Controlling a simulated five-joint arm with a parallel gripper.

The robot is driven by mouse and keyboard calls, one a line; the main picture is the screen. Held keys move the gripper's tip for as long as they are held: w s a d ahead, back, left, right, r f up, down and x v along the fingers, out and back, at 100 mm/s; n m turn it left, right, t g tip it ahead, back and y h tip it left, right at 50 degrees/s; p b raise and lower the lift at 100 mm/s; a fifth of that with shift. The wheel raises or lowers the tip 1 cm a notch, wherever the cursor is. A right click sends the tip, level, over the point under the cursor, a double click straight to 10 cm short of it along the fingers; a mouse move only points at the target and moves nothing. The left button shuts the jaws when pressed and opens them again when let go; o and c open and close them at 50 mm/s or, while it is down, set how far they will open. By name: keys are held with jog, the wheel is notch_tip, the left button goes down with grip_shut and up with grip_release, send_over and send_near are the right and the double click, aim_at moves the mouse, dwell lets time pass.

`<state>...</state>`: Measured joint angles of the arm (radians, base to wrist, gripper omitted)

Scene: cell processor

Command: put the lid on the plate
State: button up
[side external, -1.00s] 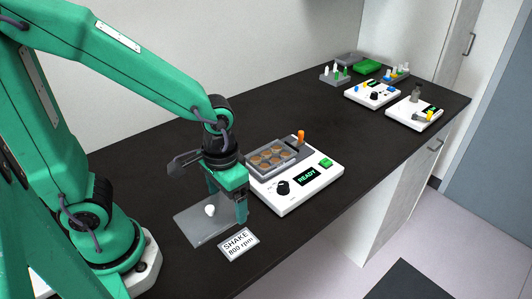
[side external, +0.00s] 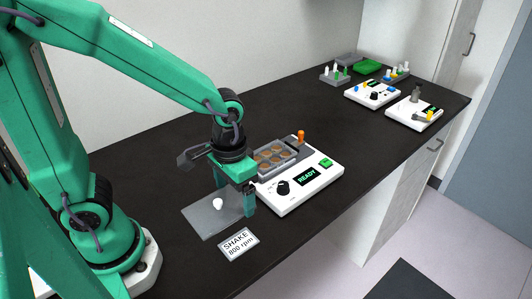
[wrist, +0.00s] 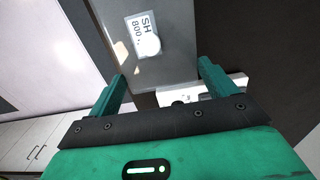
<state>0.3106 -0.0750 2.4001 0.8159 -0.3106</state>
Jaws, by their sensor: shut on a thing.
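The lid is a flat, grey, see-through sheet (side external: 207,223) with a white knob (side external: 218,204), in front of the shaker's left side. In the wrist view the lid (wrist: 165,72) lies between my two fingers, with the knob near its middle. My gripper (side external: 233,195) is shut on the lid by its edges and holds it roughly level; its height above the bench is hard to judge. The plate (side external: 282,167), with several orange-brown wells, sits uncovered on the shaker behind my gripper, which hides its left part.
The white shaker (side external: 309,193) has a black knob, a READY display, a green button and an orange post (side external: 300,137) beside the plate. A SHAKE 800 rpm card (side external: 239,244) lies in front of the lid. Other devices and racks stand at the far right. The middle bench is clear.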

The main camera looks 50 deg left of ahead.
jog(key=w+a+r, duration=0.1)
jog(key=w+a, duration=0.3)
jog(key=w, duration=1)
send_over(281, 149)
jog(key=shift+w+a+f, duration=0.1)
jog(key=shift+w+f, duration=0.05)
jog(key=shift+f, duration=0.35)
jog(key=shift+f, duration=0.1)
jog(key=shift+f, duration=2.05)
jog(key=shift+f, duration=0.75)
